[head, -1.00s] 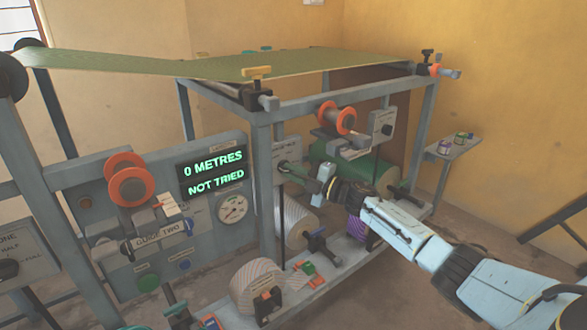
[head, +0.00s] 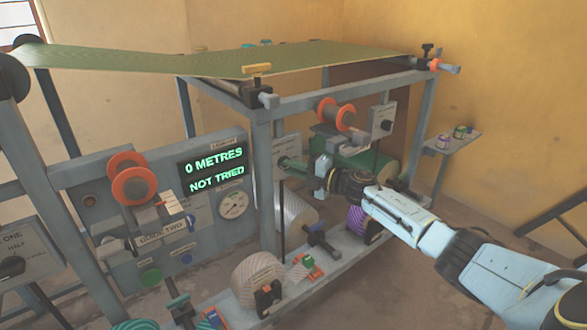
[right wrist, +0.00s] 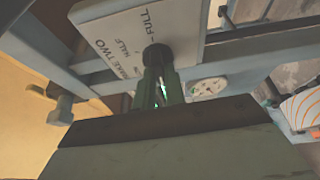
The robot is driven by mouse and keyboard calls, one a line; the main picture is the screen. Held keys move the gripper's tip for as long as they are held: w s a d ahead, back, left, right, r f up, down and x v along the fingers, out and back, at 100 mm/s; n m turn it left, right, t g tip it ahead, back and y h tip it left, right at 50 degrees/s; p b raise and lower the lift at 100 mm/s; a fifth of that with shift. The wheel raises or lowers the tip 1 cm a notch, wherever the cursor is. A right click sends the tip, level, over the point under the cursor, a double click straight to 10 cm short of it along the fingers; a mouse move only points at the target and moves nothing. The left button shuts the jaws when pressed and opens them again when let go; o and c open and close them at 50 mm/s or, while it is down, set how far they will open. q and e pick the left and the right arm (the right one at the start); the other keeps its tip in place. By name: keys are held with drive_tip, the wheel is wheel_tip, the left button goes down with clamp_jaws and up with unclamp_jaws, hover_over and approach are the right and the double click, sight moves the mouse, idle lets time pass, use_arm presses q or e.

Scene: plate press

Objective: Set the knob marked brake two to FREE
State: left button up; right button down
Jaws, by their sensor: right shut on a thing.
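The brake two plate (right wrist: 205,25) is upside-down-tilted in the right wrist view, with BRAKE TWO, HALF and FULL readable. I cannot see a FREE mark there. Its dark round knob (right wrist: 157,56) sits at the plate's edge region, and my right gripper (right wrist: 158,85) is shut on it with green fingers. The knob's pointer is hidden, so its setting cannot be told. In the head view the plate (head: 288,146) is on the frame behind the centre post, with my right gripper (head: 283,162) against it. My left gripper is not in view.
The display (head: 214,172) reads 0 METRES, NOT TRIED. A grey centre post (head: 263,190) stands just left of the plate. Paper rolls (head: 257,282) lie on the lower shelf.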

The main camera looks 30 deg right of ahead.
drive_tip(key=c, duration=1.5)
unclamp_jaws()
drive_tip(key=shift+o, duration=0.2)
use_arm(q)
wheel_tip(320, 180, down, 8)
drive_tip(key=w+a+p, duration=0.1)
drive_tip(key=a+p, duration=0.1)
drive_tip(key=p, duration=0.1)
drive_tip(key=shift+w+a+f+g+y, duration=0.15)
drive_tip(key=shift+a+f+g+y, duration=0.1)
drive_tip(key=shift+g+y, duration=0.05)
use_arm(e)
drive_tip(key=v, duration=1.3)
drive_tip(key=shift+s, duration=0.2)
drive_tip(key=shift+d, duration=0.1)
